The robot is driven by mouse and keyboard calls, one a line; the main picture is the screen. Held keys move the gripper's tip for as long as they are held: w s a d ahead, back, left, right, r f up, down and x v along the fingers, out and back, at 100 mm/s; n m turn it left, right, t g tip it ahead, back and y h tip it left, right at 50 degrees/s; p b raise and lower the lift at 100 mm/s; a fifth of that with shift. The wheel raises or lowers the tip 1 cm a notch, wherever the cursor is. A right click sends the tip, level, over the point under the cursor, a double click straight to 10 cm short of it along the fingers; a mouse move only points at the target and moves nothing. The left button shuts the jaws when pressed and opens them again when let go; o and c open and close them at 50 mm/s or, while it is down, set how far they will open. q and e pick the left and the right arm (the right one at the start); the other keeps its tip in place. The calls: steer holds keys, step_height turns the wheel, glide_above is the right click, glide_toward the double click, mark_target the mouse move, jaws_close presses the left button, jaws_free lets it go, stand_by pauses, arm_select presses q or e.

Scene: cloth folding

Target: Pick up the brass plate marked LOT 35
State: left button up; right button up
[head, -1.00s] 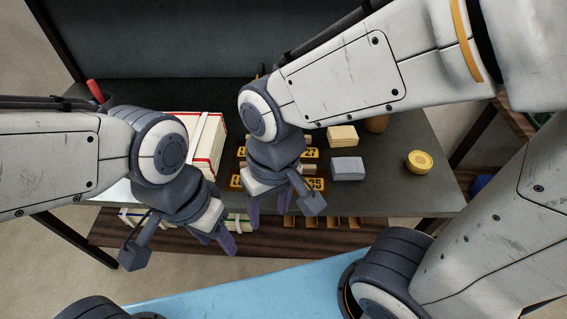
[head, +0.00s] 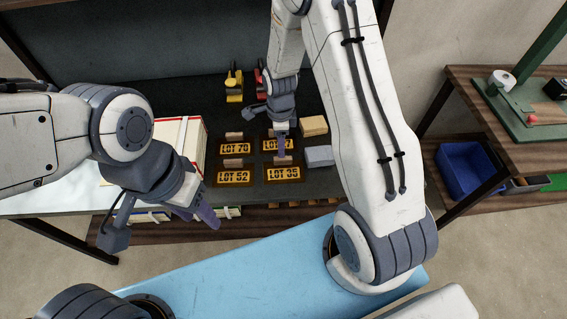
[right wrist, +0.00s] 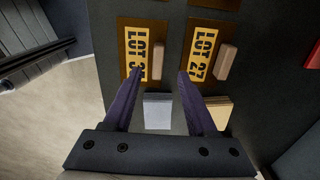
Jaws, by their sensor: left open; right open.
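The brass plate marked LOT 35 (head: 282,173) lies on the dark table, front right of a group of similar plates, with a small wooden block behind it. In the right wrist view the LOT 35 plate (right wrist: 136,52) is at the left, its last digit partly hidden by a finger. My right gripper (head: 283,152) is open and empty above the plates, by LOT 27. In its wrist view, the LOT 35 wooden block (right wrist: 158,62) shows between the fingertips. My left gripper (head: 207,214) is open and empty at the table's front edge, left of the plates.
Plates LOT 52 (head: 235,177), LOT 70 (head: 230,149) and partly hidden LOT 27 (head: 270,146) lie close by. A grey block (head: 319,156) and a yellow block (head: 314,125) sit to the right. White red-edged stacks (head: 190,135) stand left. A blue bin (head: 468,170) is far right.

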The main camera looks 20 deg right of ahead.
steer(key=p, duration=0.2)
glide_above(284, 169)
steer(key=w, duration=0.2)
steer(key=f, duration=0.5)
steer(key=shift+d+f, duration=0.15)
steer(key=shift+d, duration=0.05)
steer(key=shift+f, duration=0.5)
jaws_close()
steer(key=shift+w, duration=0.1)
